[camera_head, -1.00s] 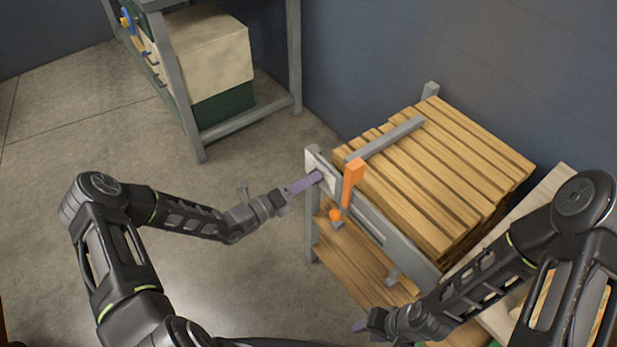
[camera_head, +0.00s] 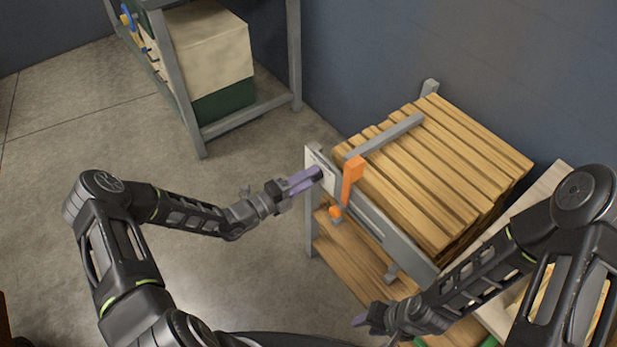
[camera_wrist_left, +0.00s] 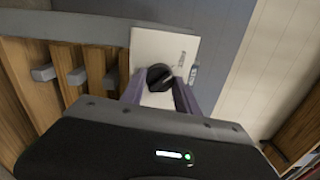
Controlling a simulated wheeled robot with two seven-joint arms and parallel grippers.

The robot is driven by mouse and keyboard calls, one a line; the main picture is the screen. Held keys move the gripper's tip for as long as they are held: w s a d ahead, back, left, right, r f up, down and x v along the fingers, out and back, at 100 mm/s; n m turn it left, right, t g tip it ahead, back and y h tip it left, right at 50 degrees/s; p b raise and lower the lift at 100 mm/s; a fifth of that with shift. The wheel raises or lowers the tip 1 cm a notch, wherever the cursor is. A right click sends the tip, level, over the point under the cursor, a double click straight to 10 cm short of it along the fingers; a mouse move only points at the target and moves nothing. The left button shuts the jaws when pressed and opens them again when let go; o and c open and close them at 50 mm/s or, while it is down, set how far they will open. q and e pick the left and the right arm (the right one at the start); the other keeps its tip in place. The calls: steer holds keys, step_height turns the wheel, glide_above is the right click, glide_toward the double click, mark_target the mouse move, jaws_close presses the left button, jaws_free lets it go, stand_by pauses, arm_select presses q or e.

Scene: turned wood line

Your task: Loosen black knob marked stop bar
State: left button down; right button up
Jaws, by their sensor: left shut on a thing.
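The black knob (camera_wrist_left: 159,77) shows in the left wrist view, round with a raised grip, on a white plate (camera_wrist_left: 150,45). In the head view the plate (camera_head: 318,160) is at the left end of the grey rail, and the knob is hidden by my fingers. My left gripper (camera_head: 318,174) reaches the plate, its purple fingers on both sides of the knob and shut on it; it also shows in the left wrist view (camera_wrist_left: 158,90). The plate's marking is too small to read. My right gripper (camera_head: 360,319) is low at the front, apart from the knob; its opening is unclear.
An orange upright piece (camera_head: 352,180) stands close right of the plate, with an orange ball-like part (camera_head: 335,212) below. Wooden slats (camera_head: 440,170) lie stacked behind the grey rail (camera_head: 380,232). A grey frame shelf (camera_head: 250,122) stands at the back left. Floor left is clear.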

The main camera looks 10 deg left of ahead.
arm_select(q)
steer(key=c, duration=0.9)
jaws_free()
steer(key=shift+a, duration=0.1)
steer(key=v, duration=0.7)
steer(key=shift+s+a, duration=0.2)
steer(key=shift+s, duration=0.1)
